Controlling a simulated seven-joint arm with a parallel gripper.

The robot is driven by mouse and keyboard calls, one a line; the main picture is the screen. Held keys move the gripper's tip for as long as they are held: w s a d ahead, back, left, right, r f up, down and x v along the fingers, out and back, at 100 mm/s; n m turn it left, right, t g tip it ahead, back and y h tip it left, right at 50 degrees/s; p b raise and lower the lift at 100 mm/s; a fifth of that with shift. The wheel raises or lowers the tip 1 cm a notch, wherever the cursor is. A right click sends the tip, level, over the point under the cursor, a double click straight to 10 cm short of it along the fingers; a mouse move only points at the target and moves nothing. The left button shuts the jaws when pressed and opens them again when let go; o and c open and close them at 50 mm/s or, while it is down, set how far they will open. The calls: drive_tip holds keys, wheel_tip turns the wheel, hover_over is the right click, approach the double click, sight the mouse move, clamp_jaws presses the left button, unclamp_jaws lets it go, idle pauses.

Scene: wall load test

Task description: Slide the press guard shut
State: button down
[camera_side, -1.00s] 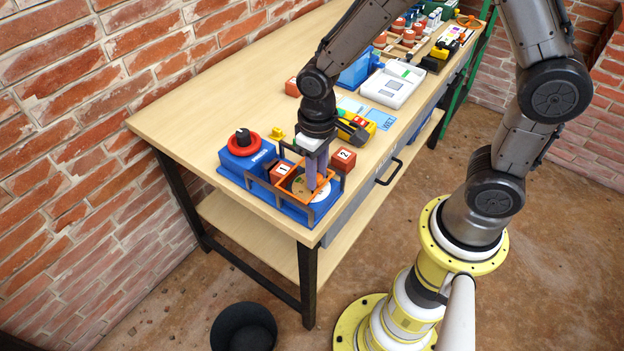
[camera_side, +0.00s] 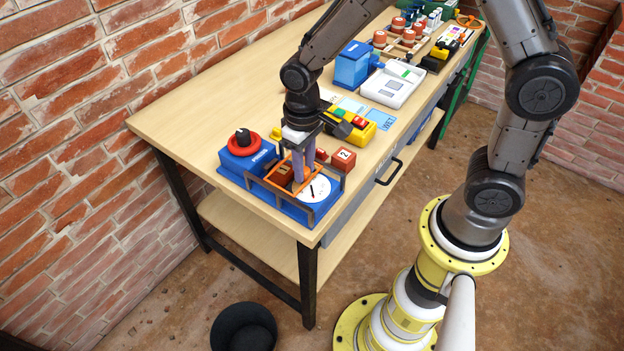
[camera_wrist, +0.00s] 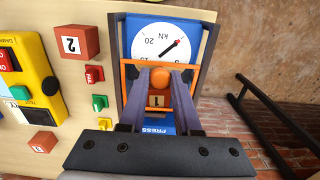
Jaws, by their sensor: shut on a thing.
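The blue press (camera_side: 250,160) stands at the table's near left corner, with dark rails and a white round dial (camera_side: 315,189). The dial also shows in the wrist view (camera_wrist: 160,40). The press guard is an orange frame (camera_side: 297,163) between the rails, at the press-body side of the dial. It also shows in the wrist view (camera_wrist: 128,78). My gripper (camera_side: 300,181) points down into the guard. In the wrist view its fingers (camera_wrist: 160,85) are shut on the guard's round orange knob (camera_wrist: 160,77). A block marked 1 (camera_wrist: 157,100) sits below the guard, partly hidden.
A red block marked 2 (camera_side: 343,159) stands beside the press. The table's left part is clear. A black bin (camera_side: 243,327) stands on the floor.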

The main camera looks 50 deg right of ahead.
sight(291, 172)
drive_tip(key=shift+w+r, duration=0.1)
drive_tip(key=shift+w, duration=1.85)
drive_tip(key=c, duration=0.7)
unclamp_jaws()
drive_tip(key=shift+r, duration=3.45)
